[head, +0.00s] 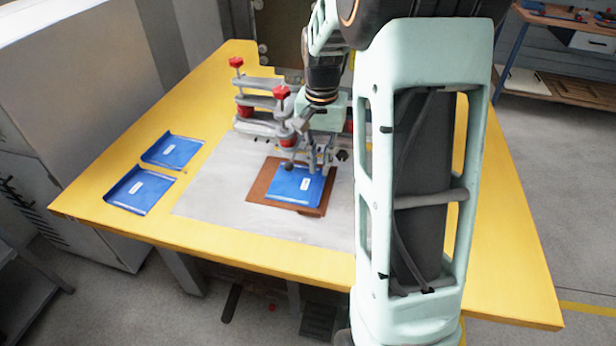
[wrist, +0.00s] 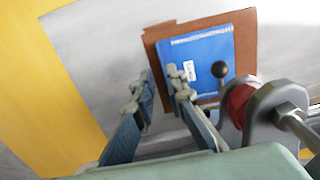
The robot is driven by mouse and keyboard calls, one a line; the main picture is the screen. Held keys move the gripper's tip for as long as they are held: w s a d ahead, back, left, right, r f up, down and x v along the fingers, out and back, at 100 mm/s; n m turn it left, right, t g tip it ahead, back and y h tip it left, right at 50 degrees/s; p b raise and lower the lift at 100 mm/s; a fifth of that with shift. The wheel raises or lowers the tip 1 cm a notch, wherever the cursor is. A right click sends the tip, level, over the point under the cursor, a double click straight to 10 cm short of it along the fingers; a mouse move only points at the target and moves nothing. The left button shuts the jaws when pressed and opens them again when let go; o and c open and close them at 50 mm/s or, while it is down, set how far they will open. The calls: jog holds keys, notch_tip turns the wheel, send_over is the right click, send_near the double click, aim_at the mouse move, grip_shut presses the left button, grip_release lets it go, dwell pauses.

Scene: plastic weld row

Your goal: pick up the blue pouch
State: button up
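A flat blue pouch (head: 294,187) with a white label lies on a brown pad (head: 257,188) on the grey plate. It also shows in the wrist view (wrist: 208,48), on the same pad (wrist: 246,40). Two more blue pouches lie on the yellow tabletop at the left, one nearer (head: 140,190) and one farther (head: 172,151). My gripper (head: 320,165) is over the far right part of the pouch on the pad. In the wrist view its fingers (wrist: 163,78) are apart with nothing between them, beside the pouch's left edge. Whether they touch it I cannot tell.
A clamp fixture with red knobs (head: 282,92) stands just behind the pad, close to my gripper. In the wrist view a black ball-ended lever (wrist: 220,69) overlaps the pouch's edge. The grey plate (head: 215,190) left of the pad is clear.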

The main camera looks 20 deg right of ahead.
aim_at(318, 199)
jog(key=f, duration=0.3)
jog(key=f+b, duration=0.1)
jog(key=f, duration=0.3)
jog(key=f+b, duration=0.1)
jog(key=f, duration=0.3)
jog(key=shift+s+f, duration=0.1)
jog(key=shift+s, duration=0.15)
jog(key=shift+c, duration=0.2)
grip_shut()
jog(key=shift+r, duration=0.2)
